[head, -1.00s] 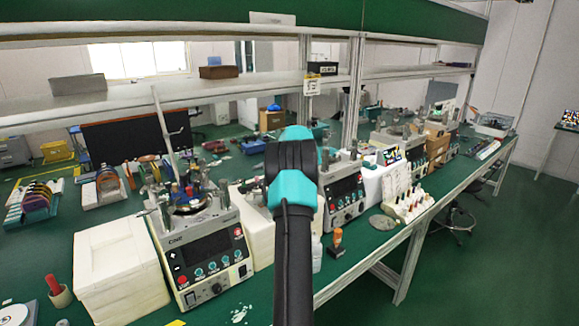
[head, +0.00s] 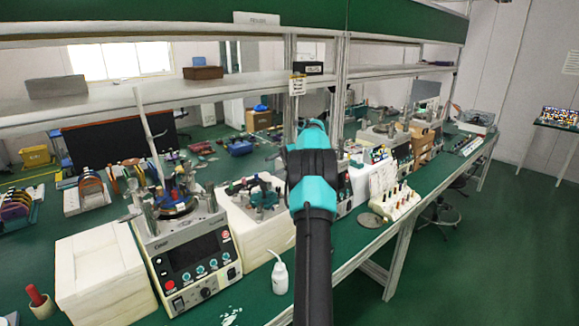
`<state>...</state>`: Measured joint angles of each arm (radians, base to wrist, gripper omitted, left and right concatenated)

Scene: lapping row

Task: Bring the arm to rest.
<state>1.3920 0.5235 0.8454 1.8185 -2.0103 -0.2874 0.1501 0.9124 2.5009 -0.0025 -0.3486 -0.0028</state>
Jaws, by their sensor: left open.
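My left arm, black with teal joints, rises from the bottom middle of the head view and points away over the workbench (head: 225,318). My left gripper (head: 314,128) is at its far end, largely hidden behind the teal and black wrist. The jaws are open, and nothing shows held in them. Whether the gripper touches anything behind it is hard to tell. My right gripper is not in view.
Left of the arm stand a lapping machine (head: 190,262), a white block (head: 102,275) and a white squeeze bottle (head: 280,278). A rack of small bottles (head: 392,203) stands to the right. Shelves (head: 215,86) span above. Open floor (head: 500,260) lies at the right.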

